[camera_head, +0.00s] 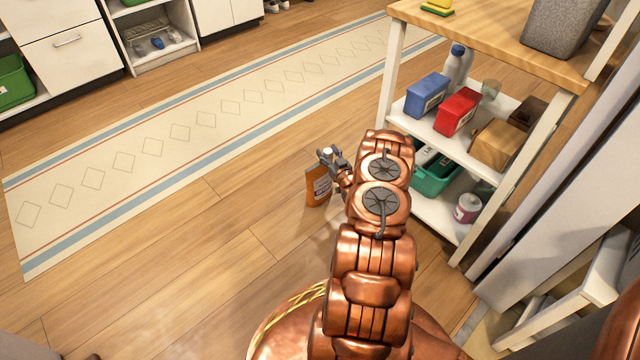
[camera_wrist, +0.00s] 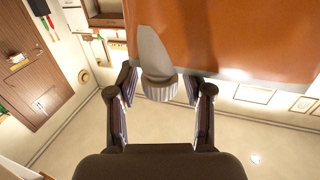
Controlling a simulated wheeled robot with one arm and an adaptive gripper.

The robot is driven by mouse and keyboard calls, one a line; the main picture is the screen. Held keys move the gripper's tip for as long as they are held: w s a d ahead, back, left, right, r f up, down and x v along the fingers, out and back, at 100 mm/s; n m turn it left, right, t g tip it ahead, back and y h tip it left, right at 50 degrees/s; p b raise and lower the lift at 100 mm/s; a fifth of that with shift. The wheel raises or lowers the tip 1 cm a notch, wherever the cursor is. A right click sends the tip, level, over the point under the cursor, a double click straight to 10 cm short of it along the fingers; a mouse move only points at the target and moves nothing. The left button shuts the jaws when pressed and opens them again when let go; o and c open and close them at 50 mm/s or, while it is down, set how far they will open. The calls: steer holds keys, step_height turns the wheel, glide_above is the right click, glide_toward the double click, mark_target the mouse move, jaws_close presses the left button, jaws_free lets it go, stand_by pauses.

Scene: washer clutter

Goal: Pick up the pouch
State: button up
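The orange pouch (camera_head: 318,186) with a dark label shows in the head view just below and left of my gripper (camera_head: 333,158), low near the wooden floor. In the wrist view the pouch (camera_wrist: 245,35) fills the upper right, close to the camera. Its pale grey spout and ribbed cap (camera_wrist: 160,88) point in between the two fingers of my gripper (camera_wrist: 163,88). The fingers are apart, with a visible gap on each side of the cap. I cannot tell whether the pouch touches the floor.
A wooden-topped shelf unit (camera_head: 485,40) stands right of my arm, with a blue box (camera_head: 426,95), a red box (camera_head: 456,111) and a green bin (camera_head: 436,178) on it. A long patterned rug (camera_head: 150,150) lies left. Bare floor (camera_head: 190,240) is clear.

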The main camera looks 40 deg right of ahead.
jaws_close()
steer(key=shift+r, duration=0.1)
stand_by(0.6)
